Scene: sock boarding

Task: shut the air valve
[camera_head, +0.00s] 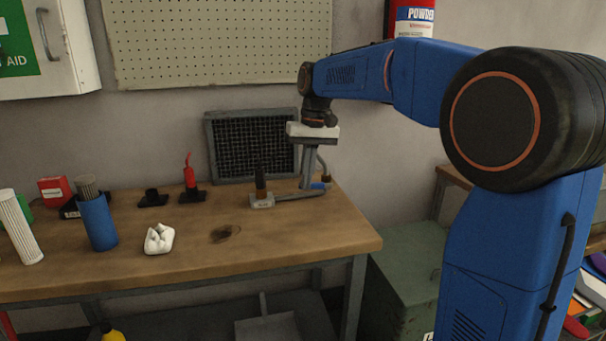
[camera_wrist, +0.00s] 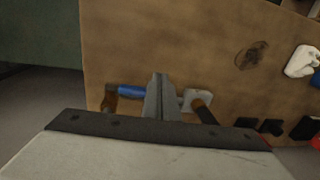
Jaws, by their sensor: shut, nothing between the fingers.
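The air valve shows as a blue handle (camera_head: 319,186) on a grey pipe (camera_head: 290,195) at the right end of the workbench. The pipe runs left to a small pale labelled block (camera_head: 262,201) carrying an upright dark cylinder (camera_head: 260,178). My gripper (camera_head: 305,187) points down, its fingers together and empty, with the tips close to the blue handle. In the wrist view my gripper (camera_wrist: 158,78) is just right of the blue handle (camera_wrist: 132,91) and hides part of the pipe. I cannot tell whether the fingers touch the handle.
A dark mesh panel (camera_head: 248,145) stands behind the valve. A white holder (camera_head: 159,239), a blue cup of rods (camera_head: 97,222), a red-nozzled item (camera_head: 190,178) and a black stand (camera_head: 152,198) are to the left. Bare wooden bench (camera_head: 285,240) lies in front.

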